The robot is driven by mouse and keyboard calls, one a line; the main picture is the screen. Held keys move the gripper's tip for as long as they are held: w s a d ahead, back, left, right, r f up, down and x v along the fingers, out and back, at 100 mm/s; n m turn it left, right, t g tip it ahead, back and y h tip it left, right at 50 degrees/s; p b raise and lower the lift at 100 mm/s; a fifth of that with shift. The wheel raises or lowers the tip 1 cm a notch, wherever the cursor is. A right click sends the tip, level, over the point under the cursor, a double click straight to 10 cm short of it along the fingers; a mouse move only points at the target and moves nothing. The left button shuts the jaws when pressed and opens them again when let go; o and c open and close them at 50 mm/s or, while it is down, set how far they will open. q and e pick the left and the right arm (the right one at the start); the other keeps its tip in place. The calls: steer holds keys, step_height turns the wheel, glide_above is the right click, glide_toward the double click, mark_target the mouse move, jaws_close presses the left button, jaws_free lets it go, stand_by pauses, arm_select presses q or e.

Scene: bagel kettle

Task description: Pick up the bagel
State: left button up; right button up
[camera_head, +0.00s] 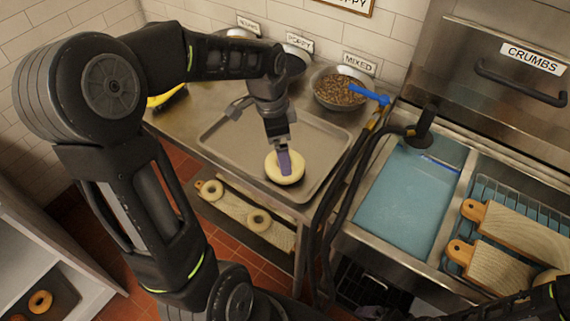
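A pale, uncooked-looking bagel (272,166) lies on the metal tray (225,148) on the steel counter. My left gripper (285,162) points down at the bagel, with a purplish fingertip over its middle. The finger hides the bagel's centre, and I cannot tell whether the gripper is open or shut on it. My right arm comes in at the bottom right. A small dark part at the bottom edge may be its gripper, but it is too cut off to read.
Bowls stand behind the tray, including a bowl of mixed topping (340,88). A blue-handled tool and dark hoses lie to the right, beside a blue water basin (405,200). Wooden bagel boards (505,235) lie further right.

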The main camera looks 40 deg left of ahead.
mark_target(297, 162)
arm_select(q)
steer(key=shift+w+d+f+p, duration=0.15)
steer(key=shift+f+p, duration=0.2)
steer(key=shift+f, duration=0.95)
steer(key=shift+w+d+f+p, duration=0.15)
steer(key=shift+f+p, duration=0.15)
steer(key=shift+f, duration=1)
steer(key=c, duration=1.1)
